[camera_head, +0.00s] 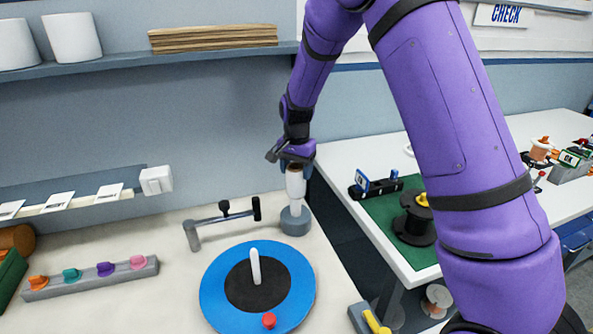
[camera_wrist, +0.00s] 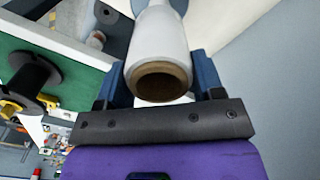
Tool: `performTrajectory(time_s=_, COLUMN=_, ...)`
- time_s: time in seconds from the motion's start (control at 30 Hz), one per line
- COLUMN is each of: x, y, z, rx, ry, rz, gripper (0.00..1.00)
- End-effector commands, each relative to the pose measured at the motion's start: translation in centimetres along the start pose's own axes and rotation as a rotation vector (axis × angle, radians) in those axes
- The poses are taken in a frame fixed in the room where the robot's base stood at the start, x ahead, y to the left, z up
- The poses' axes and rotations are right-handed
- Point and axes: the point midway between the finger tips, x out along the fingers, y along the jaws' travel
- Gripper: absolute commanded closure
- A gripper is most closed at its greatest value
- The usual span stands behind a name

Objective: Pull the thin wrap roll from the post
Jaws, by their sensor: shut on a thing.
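The thin wrap roll (camera_head: 295,182) is a white, narrow roll with a brown cardboard core. It stands upright above the round grey post base (camera_head: 295,221) at the back right of the bench. My gripper (camera_head: 292,165) reaches down from above and is shut around the roll's upper end. In the wrist view the roll (camera_wrist: 160,50) lies between my gripper's two blue fingers (camera_wrist: 160,85), its open brown core end facing the camera. A pale shaft shows below the roll, just above the base. How far the post reaches inside the roll is hidden.
A blue turntable (camera_head: 215,292) with a white peg stands in front. A shelf (camera_head: 150,60) runs along the wall. A second table with a green mat (camera_head: 385,208) and a dark spool (camera_head: 413,222) is on the right.

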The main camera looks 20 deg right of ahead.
Motion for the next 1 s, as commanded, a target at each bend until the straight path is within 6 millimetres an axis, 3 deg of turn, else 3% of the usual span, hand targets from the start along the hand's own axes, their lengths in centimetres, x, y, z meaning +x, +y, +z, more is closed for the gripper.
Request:
performTrajectory(time_s=0.7, x=-3.0, y=0.0, z=0.0, rx=0.000, ry=0.001, rz=0.000, gripper=0.65)
performTrajectory(time_s=1.0, x=-3.1, y=0.0, z=0.0, rx=0.000, ry=0.000, rz=0.000, gripper=0.65)
